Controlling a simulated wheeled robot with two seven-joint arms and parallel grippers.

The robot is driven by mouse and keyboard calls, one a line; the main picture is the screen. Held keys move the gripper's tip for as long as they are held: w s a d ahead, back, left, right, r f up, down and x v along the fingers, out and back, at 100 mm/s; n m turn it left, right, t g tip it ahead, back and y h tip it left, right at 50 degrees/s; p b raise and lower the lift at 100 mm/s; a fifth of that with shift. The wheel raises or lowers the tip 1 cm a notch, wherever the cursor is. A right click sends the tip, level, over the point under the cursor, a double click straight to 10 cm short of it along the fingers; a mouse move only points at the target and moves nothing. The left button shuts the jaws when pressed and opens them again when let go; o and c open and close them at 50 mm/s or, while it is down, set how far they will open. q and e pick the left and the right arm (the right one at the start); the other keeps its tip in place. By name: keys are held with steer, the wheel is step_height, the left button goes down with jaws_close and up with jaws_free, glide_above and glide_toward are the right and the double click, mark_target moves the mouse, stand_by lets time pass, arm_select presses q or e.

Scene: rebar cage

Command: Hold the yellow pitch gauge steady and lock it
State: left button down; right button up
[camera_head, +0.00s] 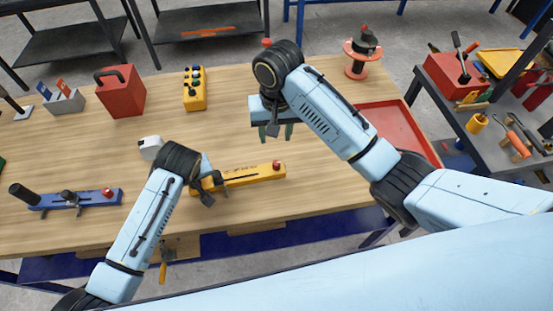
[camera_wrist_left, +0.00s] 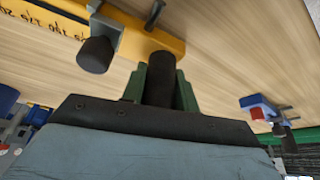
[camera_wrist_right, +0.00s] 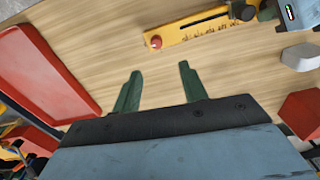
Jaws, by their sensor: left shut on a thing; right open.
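The yellow pitch gauge (camera_head: 250,174) lies on the wooden table in front of me, a long bar with printed numbers and a red knob (camera_head: 276,164) at its right end. My left gripper (camera_wrist_left: 160,85) is shut on the gauge's black handle (camera_wrist_left: 162,72) at the left end; in the head view my wrist partly hides this. A sliding clamp with a black knob (camera_wrist_left: 95,54) sits on the bar near the handle. My right gripper (camera_head: 275,132) is open and empty above the table, behind the gauge's right end. The right wrist view shows bare table between its fingers (camera_wrist_right: 158,85).
A blue gauge (camera_head: 70,198) lies at the left. A white object (camera_head: 150,148), a yellow button box (camera_head: 194,90) and a red box (camera_head: 120,92) stand behind. A red tray (camera_head: 390,130) is at the right, an orange spool (camera_head: 361,60) at the back.

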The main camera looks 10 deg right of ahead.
mark_target(276, 163)
step_height(276, 163, down, 12)
steer(key=m, duration=0.5)
steer(key=shift+d+m, duration=0.1)
steer(key=shift+m, duration=0.3)
steer(key=shift+r, duration=0.1)
jaws_close()
